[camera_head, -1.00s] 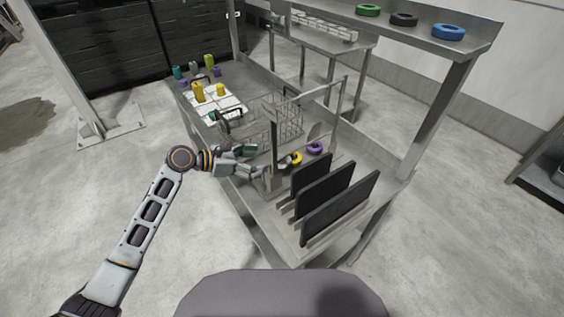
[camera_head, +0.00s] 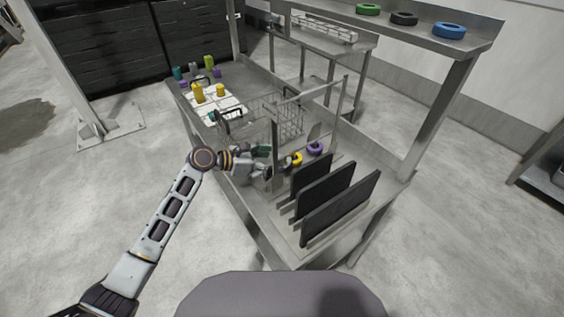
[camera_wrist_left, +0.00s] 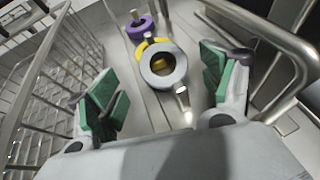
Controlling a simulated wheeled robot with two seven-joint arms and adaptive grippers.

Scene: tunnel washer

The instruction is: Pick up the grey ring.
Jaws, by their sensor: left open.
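The grey ring (camera_wrist_left: 151,82) lies in the left wrist view between my left gripper's fingers and ahead of them. It is a thick ring with a round hole, and its side shows no contact with the pads. My left gripper (camera_wrist_left: 163,84) is open, with green pads on both sides of the ring. In the head view my left gripper (camera_head: 268,160) is over the table, and the grey ring is hard to make out behind it. My right gripper is not in view.
A yellow ring (camera_wrist_left: 143,47) and a purple ring (camera_wrist_left: 138,33) on a peg stand beyond the grey ring. A wire basket (camera_head: 290,122) is left, and a metal rail (camera_wrist_left: 300,52) is right. Black upright plates (camera_head: 340,208) stand at the table's near right.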

